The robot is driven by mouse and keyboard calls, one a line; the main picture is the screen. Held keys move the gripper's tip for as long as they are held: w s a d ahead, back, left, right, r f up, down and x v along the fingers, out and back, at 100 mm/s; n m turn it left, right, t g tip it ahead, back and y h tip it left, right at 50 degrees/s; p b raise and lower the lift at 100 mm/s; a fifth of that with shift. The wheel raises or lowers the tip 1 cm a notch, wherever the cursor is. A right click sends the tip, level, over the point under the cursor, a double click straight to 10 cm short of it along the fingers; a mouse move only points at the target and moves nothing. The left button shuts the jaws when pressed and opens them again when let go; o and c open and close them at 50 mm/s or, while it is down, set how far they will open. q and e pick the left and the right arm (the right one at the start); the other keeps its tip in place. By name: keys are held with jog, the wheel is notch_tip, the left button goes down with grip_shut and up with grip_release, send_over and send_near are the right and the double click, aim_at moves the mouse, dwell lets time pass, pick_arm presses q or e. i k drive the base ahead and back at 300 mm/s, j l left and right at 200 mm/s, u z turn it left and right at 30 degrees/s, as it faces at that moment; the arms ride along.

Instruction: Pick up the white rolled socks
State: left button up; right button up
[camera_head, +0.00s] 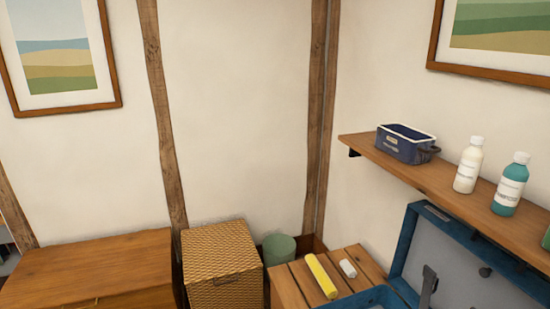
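A small white roll (348,268) lies on a slatted wooden surface (286,291) at the lower middle right. It looks like the white rolled socks, but it is too small to be sure. A longer yellow roll (321,276) lies just to its left on the same slats, with a narrow gap between them. Neither of my grippers shows in the head view.
An open blue case (402,262) stands right of the slats, its raised lid under a wall shelf (400,175). The shelf holds a navy bin (402,150) and several bottles. A wicker hamper (222,268), green bin (279,248) and wooden chest (95,268) stand left.

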aim_at(351, 273)
jog(key=i+j+z, duration=0.35)
jog(key=i+j, duration=0.35)
jog(key=i, duration=0.3)
jog(key=i+j+z, duration=0.4)
jog(key=i+j, duration=0.5)
jog(key=j, duration=0.1)
